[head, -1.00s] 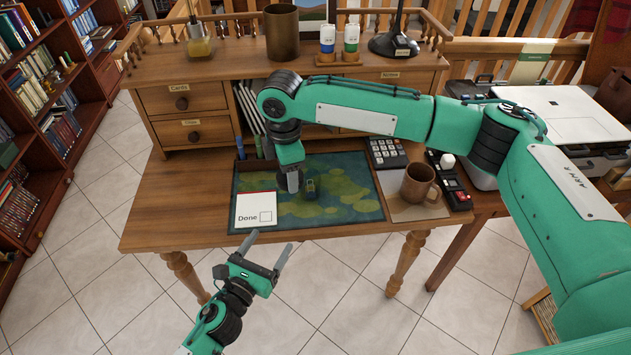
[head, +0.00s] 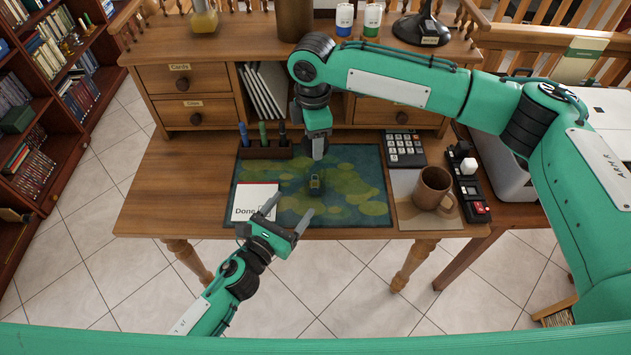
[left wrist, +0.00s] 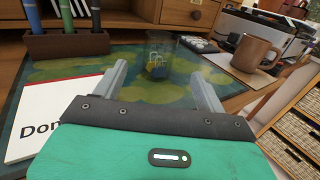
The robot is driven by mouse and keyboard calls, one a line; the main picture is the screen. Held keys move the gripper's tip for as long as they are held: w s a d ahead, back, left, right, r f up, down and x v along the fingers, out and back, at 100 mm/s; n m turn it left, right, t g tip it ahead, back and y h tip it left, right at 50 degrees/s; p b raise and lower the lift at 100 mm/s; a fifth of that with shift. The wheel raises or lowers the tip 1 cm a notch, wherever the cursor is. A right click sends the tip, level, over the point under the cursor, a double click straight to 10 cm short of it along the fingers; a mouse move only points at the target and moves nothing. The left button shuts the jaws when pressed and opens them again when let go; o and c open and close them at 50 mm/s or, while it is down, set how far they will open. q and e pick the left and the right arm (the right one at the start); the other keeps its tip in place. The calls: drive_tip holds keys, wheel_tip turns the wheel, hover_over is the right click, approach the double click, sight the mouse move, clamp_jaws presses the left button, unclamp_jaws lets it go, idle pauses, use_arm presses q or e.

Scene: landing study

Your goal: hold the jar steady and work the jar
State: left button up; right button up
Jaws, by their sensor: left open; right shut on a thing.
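The jar (head: 316,184) stands upright on the green patterned desk mat (head: 362,172). In the left wrist view the jar (left wrist: 160,56) looks clear, with something yellow and blue inside. My left gripper (head: 288,211) is open at the front edge of the desk. Its fingers point towards the jar, which shows beyond and between the fingertips, apart from them. My right gripper (head: 318,153) points down, just above and behind the jar in the head view. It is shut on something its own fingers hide. I cannot tell whether that touches the jar.
A "Done" card (head: 253,209) lies left of the jar, partly behind my left gripper. A pen holder (head: 264,150), calculator (head: 404,148), brown mug (head: 432,188) and switch box (head: 467,182) stand around the mat. Drawers (head: 193,112) rise behind. The mat's right part is clear.

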sight(309, 184)
use_arm(q)
drive_tip(key=x, duration=1.1)
drive_tip(key=shift+w+d, duration=0.15)
drive_tip(key=shift+w, duration=0.1)
drive_tip(key=shift+c, duration=0.2)
drive_tip(key=c, duration=1.4)
use_arm(e)
drive_tip(key=shift+f, duration=2.45)
drive_tip(key=shift+f, duration=0.9)
drive_tip(key=shift+f, duration=0.5)
